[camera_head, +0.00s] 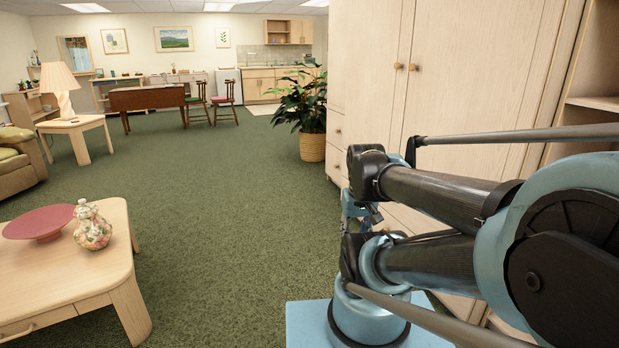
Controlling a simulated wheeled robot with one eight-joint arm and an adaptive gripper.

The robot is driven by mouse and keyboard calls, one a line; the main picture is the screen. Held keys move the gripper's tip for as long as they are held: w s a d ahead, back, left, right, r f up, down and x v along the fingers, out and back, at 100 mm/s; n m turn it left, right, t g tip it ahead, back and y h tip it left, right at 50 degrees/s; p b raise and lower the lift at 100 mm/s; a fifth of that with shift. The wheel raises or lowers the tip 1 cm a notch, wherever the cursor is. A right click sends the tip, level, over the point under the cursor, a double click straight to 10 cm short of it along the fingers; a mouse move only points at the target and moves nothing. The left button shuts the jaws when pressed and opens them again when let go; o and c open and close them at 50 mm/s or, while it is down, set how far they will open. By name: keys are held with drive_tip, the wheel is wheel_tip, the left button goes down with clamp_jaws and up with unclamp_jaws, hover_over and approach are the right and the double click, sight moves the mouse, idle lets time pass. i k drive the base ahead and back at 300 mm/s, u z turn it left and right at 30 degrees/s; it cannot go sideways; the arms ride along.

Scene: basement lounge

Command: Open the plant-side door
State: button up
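A tall light-wood cabinet stands on the right with two doors side by side. The plant-side door (372,60) is the left one, nearer the potted plant (302,104); it looks closed, with a small round wooden knob (398,66) near the seam. The other door (470,70) also looks closed, with its own knob (413,67) just right of the seam. My arm is folded in front of the cabinet's lower part and hides some of it. My gripper (362,210) seems to be at the folded arm's left end, below the knobs and apart from them; its fingers are not clear.
Drawers (337,150) sit at the cabinet's left side. A coffee table (70,268) with a red dish (39,224) and a floral vase (92,228) stands at the lower left. Green carpet (225,190) between table and cabinet is clear.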

sight(380, 32)
drive_tip(key=z, duration=0.2)
drive_tip(key=i, duration=0.95)
drive_tip(key=z, duration=0.25)
